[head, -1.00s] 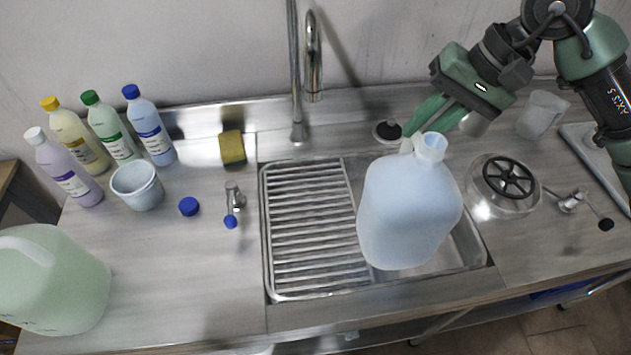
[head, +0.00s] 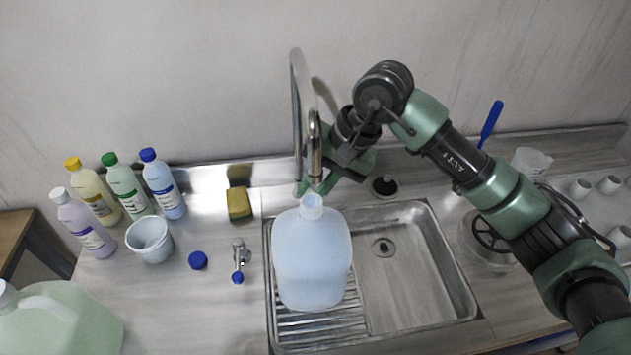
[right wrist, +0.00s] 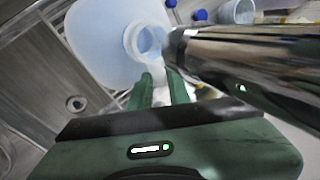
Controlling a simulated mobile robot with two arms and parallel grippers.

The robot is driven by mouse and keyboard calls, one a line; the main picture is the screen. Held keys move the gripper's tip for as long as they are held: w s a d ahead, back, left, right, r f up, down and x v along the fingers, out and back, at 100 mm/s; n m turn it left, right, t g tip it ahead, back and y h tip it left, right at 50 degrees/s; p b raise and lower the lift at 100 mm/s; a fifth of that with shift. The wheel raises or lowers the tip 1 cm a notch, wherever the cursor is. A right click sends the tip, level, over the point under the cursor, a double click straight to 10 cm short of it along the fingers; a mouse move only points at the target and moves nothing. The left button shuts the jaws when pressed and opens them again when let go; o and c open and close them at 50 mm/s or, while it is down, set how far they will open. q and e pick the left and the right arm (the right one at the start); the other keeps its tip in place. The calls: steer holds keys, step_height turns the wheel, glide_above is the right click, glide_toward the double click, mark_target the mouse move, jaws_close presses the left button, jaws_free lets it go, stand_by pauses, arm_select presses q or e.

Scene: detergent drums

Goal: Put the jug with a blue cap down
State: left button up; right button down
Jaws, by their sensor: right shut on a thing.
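The pale blue, translucent jug (head: 312,262) hangs upright over the ribbed drainboard of the sink. Its mouth is open, with no cap on it. A loose blue cap (head: 198,260) lies on the counter to the left. My right gripper (head: 317,187) is behind the jug's neck, shut on its handle, which is mostly hidden in the head view. In the right wrist view the fingers (right wrist: 158,88) close beside the open mouth of the jug (right wrist: 105,40). I cannot tell whether the jug's base touches the drainboard. My left gripper is not in view.
The chrome tap (head: 313,145) stands right against my right gripper; it also looms close in the right wrist view (right wrist: 250,62). The sink basin (head: 405,285) right of the jug is empty. Bottles, a white cup (head: 150,240), a sponge (head: 239,204) and a green jug (head: 60,325) stand left.

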steer(key=shift+f, duration=0.4)
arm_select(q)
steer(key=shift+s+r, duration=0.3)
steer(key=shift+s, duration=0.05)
arm_select(e)
steer(key=shift+d+f, duration=0.1)
steer(key=shift+d, duration=0.2)
steer(key=shift+a+f+b, duration=0.15)
steer(key=shift+f+b, duration=0.2)
steer(key=shift+b, duration=0.25)
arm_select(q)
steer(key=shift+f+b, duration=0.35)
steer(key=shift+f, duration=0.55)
arm_select(e)
steer(key=shift+f, duration=0.25)
steer(key=c, duration=1.3)
jaws_free()
steer(key=shift+r, duration=0.1)
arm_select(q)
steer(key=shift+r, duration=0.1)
